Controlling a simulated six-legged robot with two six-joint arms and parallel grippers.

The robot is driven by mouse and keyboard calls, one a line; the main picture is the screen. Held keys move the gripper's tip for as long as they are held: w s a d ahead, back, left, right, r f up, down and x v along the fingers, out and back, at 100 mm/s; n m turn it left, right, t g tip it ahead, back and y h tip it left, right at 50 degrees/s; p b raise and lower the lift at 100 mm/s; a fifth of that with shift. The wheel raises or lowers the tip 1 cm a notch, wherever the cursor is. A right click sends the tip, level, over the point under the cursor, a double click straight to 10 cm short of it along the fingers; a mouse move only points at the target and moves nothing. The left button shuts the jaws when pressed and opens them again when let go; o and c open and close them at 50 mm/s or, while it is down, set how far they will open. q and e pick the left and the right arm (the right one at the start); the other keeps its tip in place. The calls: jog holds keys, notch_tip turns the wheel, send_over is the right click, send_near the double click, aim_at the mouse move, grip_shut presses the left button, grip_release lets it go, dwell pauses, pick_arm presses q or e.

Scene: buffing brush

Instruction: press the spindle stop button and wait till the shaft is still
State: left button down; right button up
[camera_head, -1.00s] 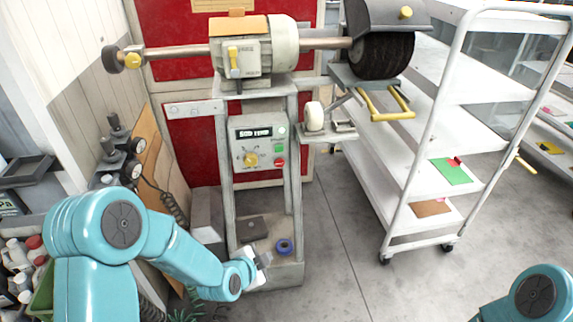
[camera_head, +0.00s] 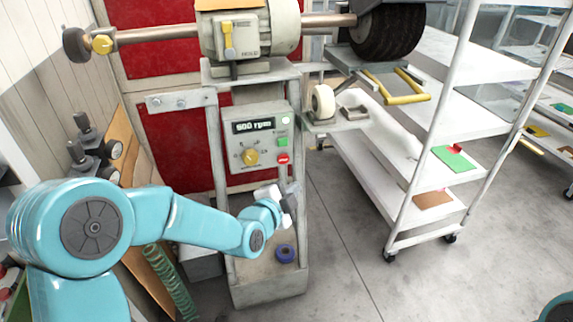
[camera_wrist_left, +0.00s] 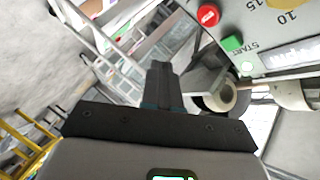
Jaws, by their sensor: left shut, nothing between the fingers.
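The red stop button (camera_head: 283,158) sits at the lower right of the control panel (camera_head: 240,170), below the green start button (camera_head: 282,141). The panel display (camera_head: 253,125) reads 500 rpm. The stop button also shows at the top of the left wrist view (camera_wrist_left: 208,15), with the green button (camera_wrist_left: 232,43) beside it. My left gripper (camera_head: 290,198) is shut and empty, below the stop button and apart from it. Its closed fingers (camera_wrist_left: 160,85) show in the wrist view. The copper-coloured shaft (camera_head: 160,35) runs through the motor; whether it turns cannot be told. My right gripper is out of view.
The dark brush wheel (camera_head: 388,35) is on the shaft's right end. A small side shelf (camera_head: 335,124) carries a white roller (camera_head: 323,102) right of the panel. A blue ring (camera_head: 285,253) lies on the machine's base. A white shelf trolley (camera_head: 425,185) stands at the right.

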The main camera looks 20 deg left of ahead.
aim_at(283, 158)
pick_arm(q)
jog(key=shift+d+b, duration=0.4)
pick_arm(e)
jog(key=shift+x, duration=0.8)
pick_arm(q)
jog(key=shift+f, duration=0.1)
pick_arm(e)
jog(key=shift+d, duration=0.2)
pick_arm(q)
jog(key=shift+s, duration=0.1)
jog(key=w+a+p, duration=0.1)
jog(key=w+a, duration=0.4)
jog(key=w, duration=0.2)
jog(key=shift+w, duration=0.15)
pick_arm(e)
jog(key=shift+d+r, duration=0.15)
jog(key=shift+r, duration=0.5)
